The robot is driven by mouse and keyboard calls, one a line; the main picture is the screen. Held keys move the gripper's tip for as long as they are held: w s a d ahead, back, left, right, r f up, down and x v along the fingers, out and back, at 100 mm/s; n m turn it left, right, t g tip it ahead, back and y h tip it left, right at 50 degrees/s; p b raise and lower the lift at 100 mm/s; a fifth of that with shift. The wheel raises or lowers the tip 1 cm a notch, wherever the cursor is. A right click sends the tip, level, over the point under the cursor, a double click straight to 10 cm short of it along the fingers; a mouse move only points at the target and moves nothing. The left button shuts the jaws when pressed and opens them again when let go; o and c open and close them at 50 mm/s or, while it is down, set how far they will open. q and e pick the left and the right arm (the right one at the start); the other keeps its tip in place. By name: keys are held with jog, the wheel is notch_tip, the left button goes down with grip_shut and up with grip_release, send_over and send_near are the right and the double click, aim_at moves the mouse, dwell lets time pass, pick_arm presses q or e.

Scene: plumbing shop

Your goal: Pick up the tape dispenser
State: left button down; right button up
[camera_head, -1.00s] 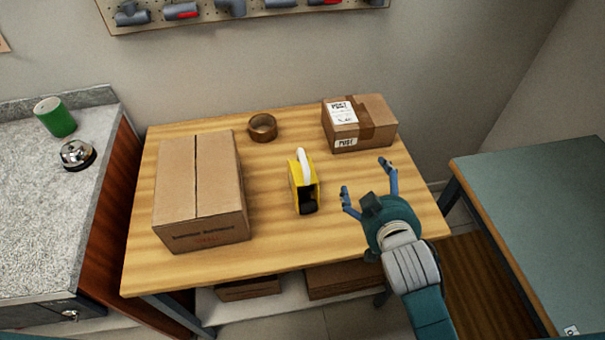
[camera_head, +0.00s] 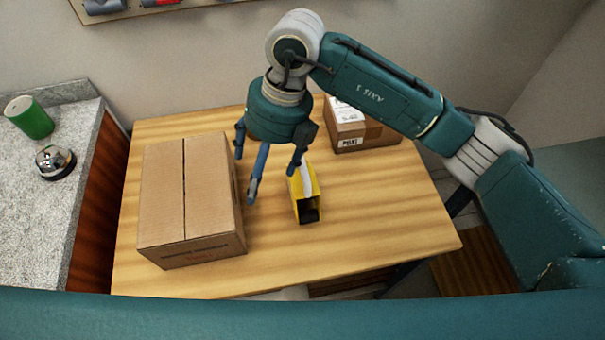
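The yellow tape dispenser (camera_head: 315,186) stands on the wooden table (camera_head: 370,235) near its middle, its dark front end towards me. A white part shows on its top. My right gripper (camera_head: 271,184) hangs pointing down over the table, at the left of and slightly behind the dispenser. Its blue fingers are spread with nothing between them. The right-hand finger overlaps the dispenser's far end in the picture; I cannot tell whether they touch. My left gripper is not in view.
A large cardboard box (camera_head: 190,195) stands close to the left of my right gripper. A smaller labelled box (camera_head: 352,130) stands at the back right, partly behind my arm. A green can (camera_head: 29,117) and a bell (camera_head: 55,161) are on the counter. The table's front right is clear.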

jog(key=w+d+m+t+h, duration=0.1)
jog(key=w+d+h, duration=0.25)
jog(key=d, duration=0.25)
jog(key=p, duration=0.2)
send_over(297, 177)
jog(key=f, duration=0.3)
jog(key=shift+s+f+y, duration=0.2)
jog(key=shift+f+y, duration=0.05)
jog(key=shift+f, duration=0.5)
notch_tip(297, 177, down, 5)
jog(key=shift+w+r+p, duration=0.1)
jog(key=shift+p, duration=1.05)
jog(key=shift+f, duration=0.35)
jog(key=shift+w, duration=0.1)
jog(key=c, duration=1.6)
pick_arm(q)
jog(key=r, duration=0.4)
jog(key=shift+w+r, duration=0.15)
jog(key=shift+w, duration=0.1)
pick_arm(e)
jog(key=shift+c, duration=0.2)
jog(key=shift+r, duration=0.15)
